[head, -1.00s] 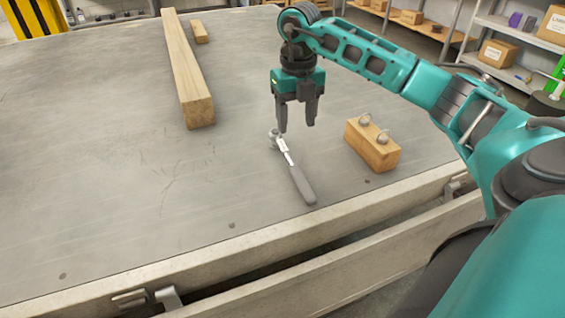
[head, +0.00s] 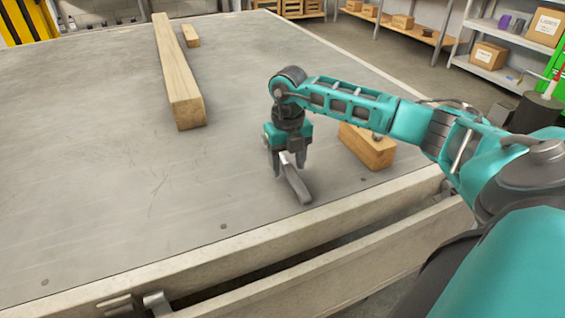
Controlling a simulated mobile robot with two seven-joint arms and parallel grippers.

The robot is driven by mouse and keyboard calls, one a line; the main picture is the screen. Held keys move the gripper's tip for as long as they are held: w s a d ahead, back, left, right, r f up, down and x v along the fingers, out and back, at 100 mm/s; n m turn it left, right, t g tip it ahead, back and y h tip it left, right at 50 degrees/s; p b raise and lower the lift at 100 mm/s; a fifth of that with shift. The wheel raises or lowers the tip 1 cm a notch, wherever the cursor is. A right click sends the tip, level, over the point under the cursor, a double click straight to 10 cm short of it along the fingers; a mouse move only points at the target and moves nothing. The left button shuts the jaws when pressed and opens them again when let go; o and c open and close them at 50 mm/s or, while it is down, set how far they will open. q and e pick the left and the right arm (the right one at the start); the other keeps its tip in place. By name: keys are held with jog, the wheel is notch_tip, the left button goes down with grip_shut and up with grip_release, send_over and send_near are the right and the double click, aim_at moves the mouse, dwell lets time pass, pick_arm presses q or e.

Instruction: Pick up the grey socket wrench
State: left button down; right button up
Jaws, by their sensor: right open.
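The grey socket wrench (head: 296,185) lies on the trailer bed, its dark handle slanting toward the front edge. Its head end is hidden behind my right gripper (head: 288,172). My right gripper points down over the wrench's upper part, its fingers open and low, close to the bed. I cannot tell whether the fingers touch the wrench. My left gripper is not in view.
A wooden block (head: 368,148) stands just right of the gripper, with metal fittings on top partly hidden by my arm. A long timber beam (head: 178,80) and a small wood piece (head: 190,36) lie further back left. The bed's front rail (head: 240,238) runs below the wrench.

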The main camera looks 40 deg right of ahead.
grip_shut()
dwell(0.5)
